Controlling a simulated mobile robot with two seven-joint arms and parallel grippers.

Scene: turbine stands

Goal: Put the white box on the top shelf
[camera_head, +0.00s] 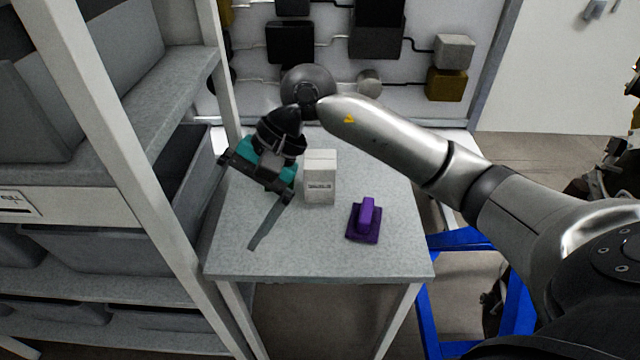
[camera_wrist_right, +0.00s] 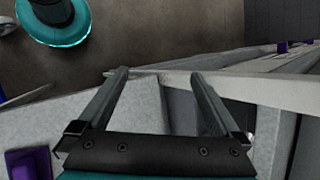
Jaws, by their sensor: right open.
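The white box (camera_head: 320,178) stands upright on the small grey table (camera_head: 310,262). My right gripper (camera_head: 232,225), with a teal body, is just left of the box over the table's left side, tilted and pointing down-left. Its two fingers are apart with nothing between them, as the right wrist view also shows (camera_wrist_right: 160,74). I cannot make out the box in the right wrist view. The shelf rack (camera_head: 170,195) stands left of the table; its highest level in view (camera_head: 165,90) carries a large grey bin. My left gripper is not in view.
A purple object (camera_head: 364,220) lies on the table right of the box; it also shows in the right wrist view (camera_wrist_right: 28,163). The rack's front upright (camera_head: 175,215) is close to my right gripper. Lower levels hold grey bins (camera_head: 110,250). A blue frame (camera_head: 428,320) stands right of the table.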

